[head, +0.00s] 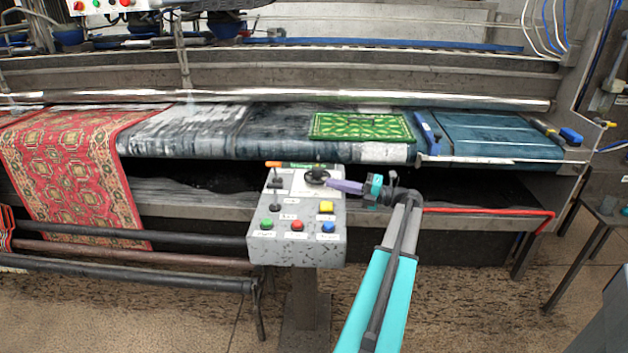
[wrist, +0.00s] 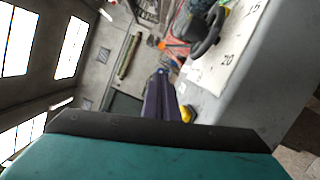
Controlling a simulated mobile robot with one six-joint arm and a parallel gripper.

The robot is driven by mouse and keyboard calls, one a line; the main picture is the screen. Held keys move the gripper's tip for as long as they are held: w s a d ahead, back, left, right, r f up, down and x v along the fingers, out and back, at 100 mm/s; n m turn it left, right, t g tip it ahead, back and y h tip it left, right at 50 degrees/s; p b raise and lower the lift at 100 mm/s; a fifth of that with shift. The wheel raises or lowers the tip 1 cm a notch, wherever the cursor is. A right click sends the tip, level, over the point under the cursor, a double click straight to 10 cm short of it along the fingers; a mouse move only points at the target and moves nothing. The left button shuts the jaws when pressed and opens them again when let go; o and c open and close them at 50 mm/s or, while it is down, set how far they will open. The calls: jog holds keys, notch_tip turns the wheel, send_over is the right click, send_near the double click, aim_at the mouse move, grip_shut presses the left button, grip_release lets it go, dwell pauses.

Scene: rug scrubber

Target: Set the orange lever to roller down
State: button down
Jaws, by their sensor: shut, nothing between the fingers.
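A grey control box (head: 297,246) stands on a post in front of the machine in the head view. An orange bar (head: 276,164) shows at its back edge, with green beside it; I cannot tell clearly whether this is the orange lever or how it is set. My gripper (head: 330,183) is shut and empty, its purple fingers over the right back of the panel, close to a black round knob (head: 317,175). In the wrist view the shut fingers (wrist: 160,80) point past the panel, with the black knob (wrist: 208,32) to their right. I cannot tell whether they touch it.
A black-knobbed stick (head: 277,184) stands on the panel's left. A yellow button (head: 326,207) and green, red and blue buttons (head: 297,225) sit nearer the front. Behind are the machine bed, a red patterned rug (head: 75,165) and a green mat (head: 362,126).

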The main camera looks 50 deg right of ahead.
jog(key=p, duration=0.3)
send_near(275, 171)
jog(key=w+a+r, duration=0.2)
jog(key=w+a, duration=0.1)
jog(key=w+a+r, duration=0.1)
jog(key=a, duration=0.1)
jog(key=shift+w+a, duration=0.1)
jog(key=shift+w, duration=0.3)
